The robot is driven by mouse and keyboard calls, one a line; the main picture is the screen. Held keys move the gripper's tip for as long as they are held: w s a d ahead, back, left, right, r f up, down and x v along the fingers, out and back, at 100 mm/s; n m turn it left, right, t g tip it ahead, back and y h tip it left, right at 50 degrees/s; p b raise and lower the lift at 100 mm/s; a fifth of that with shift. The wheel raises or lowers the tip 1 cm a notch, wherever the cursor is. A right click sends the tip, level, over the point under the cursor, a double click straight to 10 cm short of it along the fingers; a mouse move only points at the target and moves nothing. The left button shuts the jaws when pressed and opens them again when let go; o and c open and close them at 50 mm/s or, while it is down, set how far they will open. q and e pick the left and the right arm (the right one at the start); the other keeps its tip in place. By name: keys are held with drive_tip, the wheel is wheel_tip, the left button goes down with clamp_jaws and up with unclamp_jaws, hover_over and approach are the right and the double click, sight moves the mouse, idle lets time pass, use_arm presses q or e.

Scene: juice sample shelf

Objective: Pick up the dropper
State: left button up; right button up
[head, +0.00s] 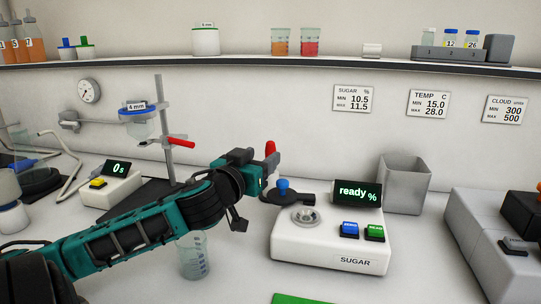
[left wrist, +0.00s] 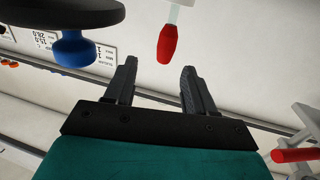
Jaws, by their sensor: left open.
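The dropper shows a red bulb (head: 270,148) just beyond my left gripper in the head view; the gripper hides the rest of it. In the left wrist view the red bulb (left wrist: 167,45) and part of a pale stem lie ahead of the fingertips, between their lines and apart from them. My left gripper (head: 270,162) is open and empty, left of and above the sugar meter (head: 330,245). Its two dark fingers show in the left wrist view (left wrist: 159,72). My right gripper is in neither view.
A blue knob (head: 283,184) on a black lid is close to the gripper, also in the left wrist view (left wrist: 74,50). A clear beaker (head: 194,258) stands below my left arm. A stand with a red clamp handle (head: 181,142) is behind it. A grey bin (head: 405,185) stands right.

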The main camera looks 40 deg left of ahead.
sight(268, 147)
use_arm(q)
drive_tip(key=shift+x, duration=0.9)
drive_tip(key=w, duration=0.1)
drive_tip(key=w+a, duration=0.2)
drive_tip(key=shift+r, duration=0.25)
drive_tip(key=shift+x, duration=0.9)
drive_tip(key=shift+d+f, duration=0.1)
drive_tip(key=c, duration=0.7)
drive_tip(key=shift+o, duration=0.2)
